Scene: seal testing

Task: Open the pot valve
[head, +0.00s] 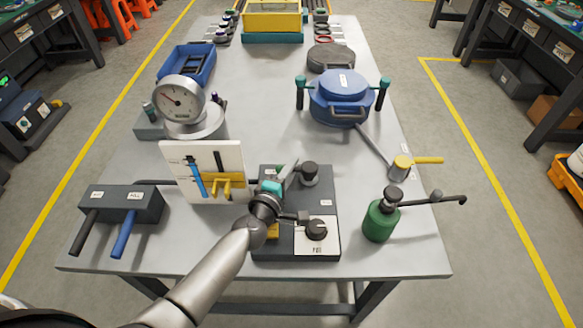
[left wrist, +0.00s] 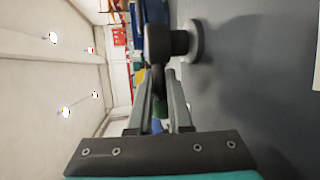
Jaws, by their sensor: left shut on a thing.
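A dark valve knob (head: 309,172) stands on a round grey base at the back right of the dark panel (head: 325,194). In the left wrist view the valve knob (left wrist: 158,42) is large, beside the fingertips. My left gripper (head: 289,178) reaches in from the lower left, and its fingers are closed at the valve's left side. In the left wrist view a dark part, seemingly the valve's handle, lies between the fingertips (left wrist: 161,84); the exact contact is partly hidden. A blue lidded pot (head: 340,106) stands behind, with a pipe to a yellow-handled valve (head: 401,168).
A second knob (head: 316,229) sits on the panel's white plate. A green bottle (head: 380,221) stands to the right. A white board (head: 226,153), a pressure gauge (head: 180,99) and a lever box (head: 121,205) stand to the left. The table's front strip is clear.

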